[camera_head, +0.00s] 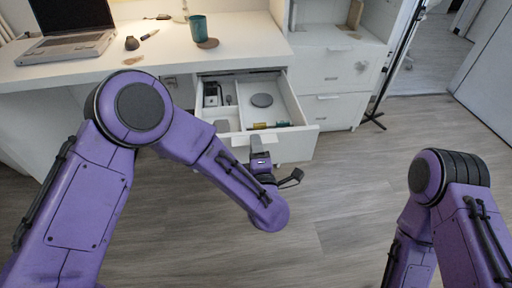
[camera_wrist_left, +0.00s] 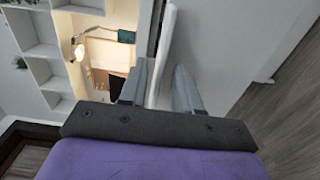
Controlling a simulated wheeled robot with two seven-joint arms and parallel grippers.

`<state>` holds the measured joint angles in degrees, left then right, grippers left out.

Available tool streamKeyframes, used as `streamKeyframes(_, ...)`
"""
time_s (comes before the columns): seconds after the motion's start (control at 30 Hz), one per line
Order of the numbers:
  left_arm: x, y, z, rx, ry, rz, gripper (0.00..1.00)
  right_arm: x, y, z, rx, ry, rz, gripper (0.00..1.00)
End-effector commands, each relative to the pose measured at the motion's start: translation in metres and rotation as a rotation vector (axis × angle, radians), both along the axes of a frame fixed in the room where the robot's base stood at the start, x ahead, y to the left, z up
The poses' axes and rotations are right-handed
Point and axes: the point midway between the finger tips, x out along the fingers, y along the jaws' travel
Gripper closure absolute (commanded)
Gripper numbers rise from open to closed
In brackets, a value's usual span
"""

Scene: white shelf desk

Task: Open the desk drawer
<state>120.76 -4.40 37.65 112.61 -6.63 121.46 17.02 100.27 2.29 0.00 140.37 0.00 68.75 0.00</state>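The desk drawer (camera_head: 303,113) is pulled well out of the white desk, with its inside showing in the head view. My left gripper (camera_head: 260,147) is at the outside of the drawer's front panel (camera_head: 294,147). In the left wrist view, the two fingers of my left gripper (camera_wrist_left: 162,75) stand apart, with a thin white edge (camera_wrist_left: 164,45) running between them. Whether they touch that edge is hard to tell. The drawer handle is mostly hidden behind the gripper. My right gripper is out of view; only part of the right arm shows.
The drawer holds a round grey disc (camera_head: 262,100) and several small items. A laptop (camera_head: 72,30), a teal cup (camera_head: 198,27) and a coaster (camera_head: 208,43) are on the desktop. Closed drawers (camera_head: 330,80) and a thin black stand (camera_head: 375,117) are to the right. The floor in front is clear.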

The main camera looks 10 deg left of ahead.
Motion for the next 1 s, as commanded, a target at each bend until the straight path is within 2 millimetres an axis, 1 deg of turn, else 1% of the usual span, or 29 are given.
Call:
streamKeyframes(0.17, 0.000, 0.000, 0.000, 0.000, 0.000, -0.001, 0.68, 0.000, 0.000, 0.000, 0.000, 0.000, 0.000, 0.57)
streamKeyframes(0.27, -0.004, -0.002, 0.000, 0.001, 0.001, -0.003, 0.68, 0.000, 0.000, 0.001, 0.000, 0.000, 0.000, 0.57)
streamKeyframes(0.37, -0.019, -0.007, 0.001, 0.003, 0.002, -0.006, 0.68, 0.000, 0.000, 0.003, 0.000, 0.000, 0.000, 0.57)
streamKeyframes(0.6, -0.075, -0.023, 0.001, 0.003, 0.001, -0.006, 0.68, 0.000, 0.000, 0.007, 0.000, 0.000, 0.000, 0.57)
streamKeyframes(0.7, -0.090, -0.027, 0.001, 0.001, -0.001, -0.004, 0.68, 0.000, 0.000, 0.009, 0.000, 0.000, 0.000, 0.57)
streamKeyframes(0.83, -0.100, -0.029, 0.000, 0.000, 0.000, -0.001, 0.68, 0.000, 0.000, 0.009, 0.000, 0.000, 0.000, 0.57)
streamKeyframes(1.0, -0.102, -0.029, 0.000, 0.000, 0.000, 0.000, 0.68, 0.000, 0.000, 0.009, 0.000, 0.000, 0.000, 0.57)
